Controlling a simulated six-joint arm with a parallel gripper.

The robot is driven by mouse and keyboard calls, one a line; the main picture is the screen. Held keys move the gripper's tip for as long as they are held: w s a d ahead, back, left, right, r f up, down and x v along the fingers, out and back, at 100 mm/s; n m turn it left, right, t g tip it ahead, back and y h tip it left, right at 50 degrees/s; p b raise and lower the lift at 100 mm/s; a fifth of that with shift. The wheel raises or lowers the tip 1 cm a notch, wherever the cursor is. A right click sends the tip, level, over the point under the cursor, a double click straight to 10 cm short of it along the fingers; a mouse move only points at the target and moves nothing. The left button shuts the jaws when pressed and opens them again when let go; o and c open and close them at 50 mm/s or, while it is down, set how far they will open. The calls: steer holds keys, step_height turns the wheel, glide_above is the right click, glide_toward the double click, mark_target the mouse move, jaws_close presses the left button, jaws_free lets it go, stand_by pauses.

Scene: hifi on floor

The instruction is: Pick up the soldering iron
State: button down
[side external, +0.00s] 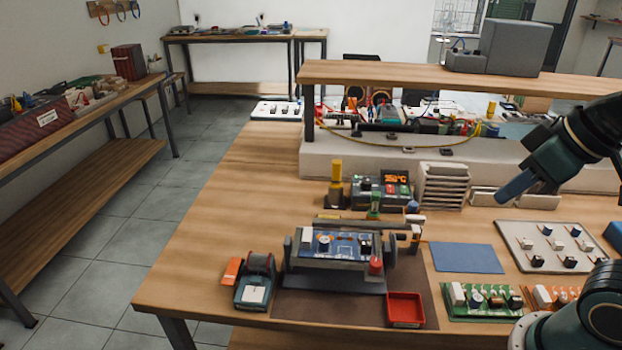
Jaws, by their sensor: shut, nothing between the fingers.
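What looks like the soldering iron (336,171), with a yellow handle, stands upright in a dark holder (335,194) on the wooden bench. It is left of a small station (381,190) with a lit orange display. Its lower part is hidden in the holder. My gripper (506,196) comes in from the right, tilted down to the left. It is shut and empty above the bench, well to the right of the iron and touching nothing that I can see.
A board holder with a blue circuit board (338,244) stands in front of the station. Near it are a solder spool (258,272), a red tray (405,309) and a blue mat (466,257). Grey stacked trays (444,184) stand between the station and my gripper. The bench's left side is clear.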

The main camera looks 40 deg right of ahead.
stand_by(0.4)
steer(key=c, duration=1.1)
jaws_free()
steer(key=w+d+r+m+g+h, duration=0.1)
steer(key=w+d+r+m, duration=0.1)
steer(key=w, duration=0.8)
steer(key=w+d+r+m+h, duration=0.1)
steer(key=w+r+m, duration=0.1)
steer(key=w, duration=0.8)
steer(key=w+f+m, duration=0.1)
steer(key=w+f, duration=0.2)
steer(key=w, duration=0.3)
steer(key=w+d+f+m+g, duration=0.1)
steer(key=w+f+m, duration=0.1)
steer(key=w+f, duration=0.2)
steer(key=w+f+m+h, duration=0.1)
steer(key=w+f, duration=0.3)
steer(key=w, duration=0.6)
steer(key=shift+w+d+m, duration=0.15)
steer(key=shift+d+m, duration=0.25)
steer(key=shift+m, duration=0.1)
